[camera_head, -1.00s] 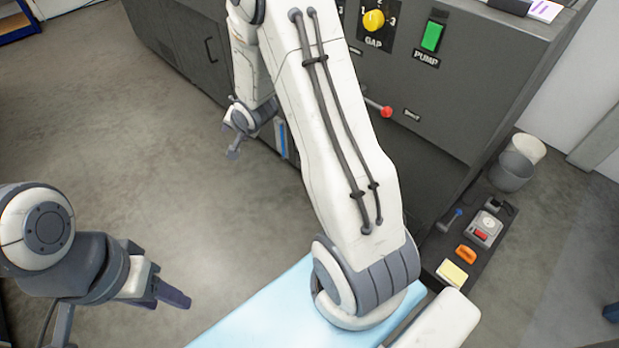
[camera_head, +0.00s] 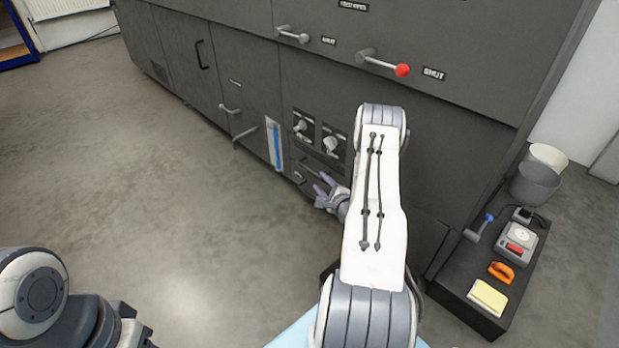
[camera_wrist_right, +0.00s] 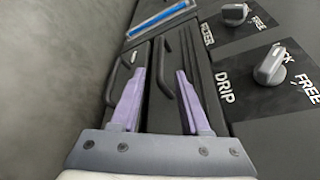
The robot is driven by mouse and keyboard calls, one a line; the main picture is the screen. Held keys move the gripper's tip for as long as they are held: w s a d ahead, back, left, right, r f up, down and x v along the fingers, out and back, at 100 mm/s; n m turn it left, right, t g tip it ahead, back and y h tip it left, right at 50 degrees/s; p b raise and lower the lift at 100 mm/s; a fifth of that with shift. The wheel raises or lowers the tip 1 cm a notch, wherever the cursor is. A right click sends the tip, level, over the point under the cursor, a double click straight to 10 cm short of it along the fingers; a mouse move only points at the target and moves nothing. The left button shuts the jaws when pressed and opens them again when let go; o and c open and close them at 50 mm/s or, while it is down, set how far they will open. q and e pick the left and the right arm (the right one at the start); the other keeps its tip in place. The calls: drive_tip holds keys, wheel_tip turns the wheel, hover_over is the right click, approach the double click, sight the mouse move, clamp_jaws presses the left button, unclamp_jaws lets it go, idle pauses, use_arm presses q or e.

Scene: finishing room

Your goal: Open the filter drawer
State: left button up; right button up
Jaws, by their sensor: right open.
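In the wrist view a dark drawer front with a black bar handle (camera_wrist_right: 166,72) lies between the two purple fingers of my right gripper (camera_wrist_right: 160,72). The gripper is open and no grip on the handle shows. A second bar handle (camera_wrist_right: 112,84) lies left of the left finger. Beside the fronts are a FILTER label (camera_wrist_right: 207,35) with a knob (camera_wrist_right: 235,13), and a DRIP label (camera_wrist_right: 224,88) with a knob (camera_wrist_right: 271,66). Which drawer each label belongs to is unclear. In the head view my right gripper (camera_head: 323,188) is at the low drawers (camera_head: 306,181).
My left gripper (camera_head: 138,336) is partly cut off at the bottom left, away from the grey machine (camera_head: 430,120). A red-tipped lever (camera_head: 385,63) sits higher up. A low dark bench (camera_head: 462,289) with small tools and a grey bucket (camera_head: 535,184) stand right. Open floor lies left.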

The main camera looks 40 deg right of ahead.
sight(311, 171)
drive_tip(key=b+x, duration=0.4)
drive_tip(key=x, duration=0.4)
drive_tip(key=shift+w+f+b, duration=0.2)
drive_tip(key=shift+w+b, duration=0.05)
drive_tip(key=shift+b, duration=0.15)
drive_tip(key=shift+w+d, duration=0.2)
drive_tip(key=shift+w, duration=0.25)
drive_tip(key=shift+r, duration=0.1)
clamp_jaws()
idle(0.4)
